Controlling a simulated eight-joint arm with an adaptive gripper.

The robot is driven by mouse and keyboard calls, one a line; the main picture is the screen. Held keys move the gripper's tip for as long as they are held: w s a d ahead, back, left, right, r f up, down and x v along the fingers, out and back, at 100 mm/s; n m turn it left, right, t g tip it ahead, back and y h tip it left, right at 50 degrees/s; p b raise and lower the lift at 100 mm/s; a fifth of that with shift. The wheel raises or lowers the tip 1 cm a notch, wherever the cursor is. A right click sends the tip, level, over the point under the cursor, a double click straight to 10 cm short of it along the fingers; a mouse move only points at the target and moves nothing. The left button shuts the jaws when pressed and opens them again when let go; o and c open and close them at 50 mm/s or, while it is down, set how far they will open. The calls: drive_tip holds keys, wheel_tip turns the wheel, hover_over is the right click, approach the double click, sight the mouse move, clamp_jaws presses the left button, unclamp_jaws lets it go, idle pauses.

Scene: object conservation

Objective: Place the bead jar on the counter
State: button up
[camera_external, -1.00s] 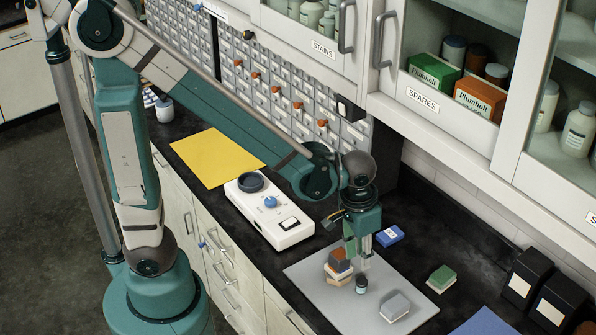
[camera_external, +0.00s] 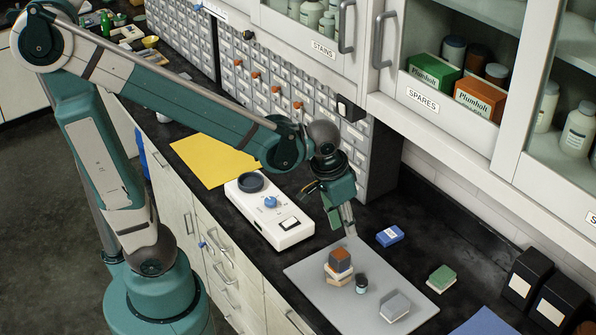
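A small dark jar with a pale band, which looks like the bead jar (camera_external: 361,284), stands upright on the grey mat (camera_external: 311,291) on the black counter (camera_external: 412,236). It is close to the right of a small stack of blocks (camera_external: 339,268); I cannot tell whether they touch. My gripper (camera_external: 350,232) is tilted above the back left part of the mat, up and to the left of the jar and apart from it. Its fingers are too small to tell whether they are open or shut. I see no jar between them.
A grey block (camera_external: 394,307) lies on the mat. A blue box (camera_external: 390,235) and a green block (camera_external: 441,278) lie on the counter beyond it. A white device (camera_external: 268,213) stands left of the mat. Black boxes (camera_external: 527,277) stand at the right. Bare counter shows between these.

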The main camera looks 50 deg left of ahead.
drive_tip(key=s+a+r+n+t, duration=0.1)
drive_tip(key=s+a+r+t, duration=0.1)
drive_tip(key=a, duration=0.6)
drive_tip(key=s+a+r+n+t, duration=0.1)
drive_tip(key=s+a+r+t, duration=0.1)
drive_tip(key=s+a+r, duration=0.2)
drive_tip(key=a+r, duration=0.3)
drive_tip(key=a, duration=0.2)
drive_tip(key=shift+s+a+y, duration=0.2)
drive_tip(key=shift+y, duration=0.2)
drive_tip(key=o, duration=0.4)
drive_tip(key=shift+c, duration=0.2)
drive_tip(key=shift+r, duration=0.1)
wheel_tip(320, 180, up, 5)
drive_tip(key=n+g+h+p, duration=0.1)
drive_tip(key=n+g, duration=0.6)
drive_tip(key=n, duration=0.9)
hover_over(360, 279)
wheel_tip(360, 279, down, 24)
drive_tip(key=shift+f, duration=0.15)
